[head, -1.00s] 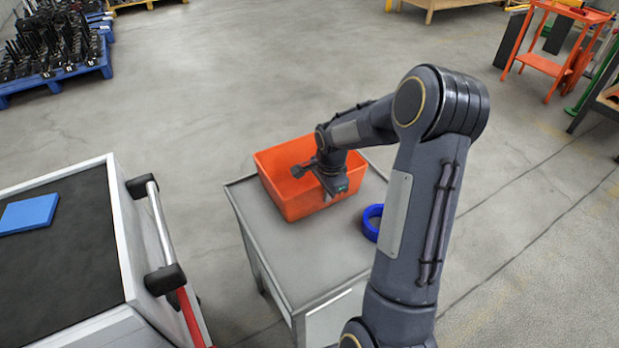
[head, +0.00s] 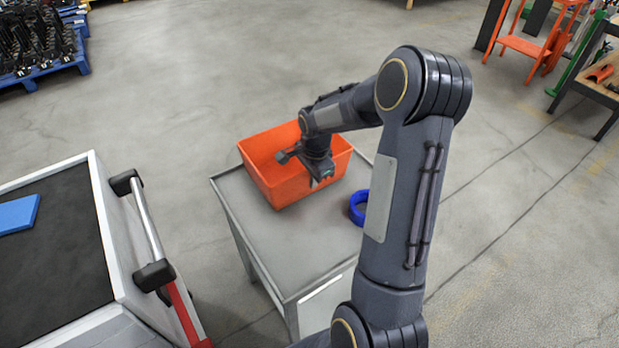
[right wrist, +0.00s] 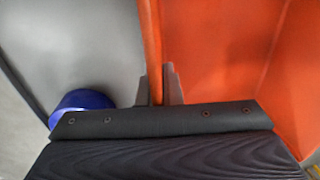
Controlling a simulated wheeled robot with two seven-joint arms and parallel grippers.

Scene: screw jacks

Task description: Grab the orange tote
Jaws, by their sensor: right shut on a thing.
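The orange tote (head: 272,186) is an open bin on the back part of a grey table (head: 290,245) in the head view. My right gripper (head: 318,184) reaches down at the tote's near right rim. In the right wrist view the tote's wall (right wrist: 152,40) runs between the two fingers of my right gripper (right wrist: 158,88), which is shut on it. The inside of the tote is at the right there, and the grey tabletop at the left. The tote appears to rest on the table. My left gripper is not in view.
A blue ring (head: 358,207) lies on the table just right of the tote; it also shows in the right wrist view (right wrist: 80,103). A white cart (head: 125,260) with a dark top and a blue block (head: 17,214) stands at left. Open floor lies behind.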

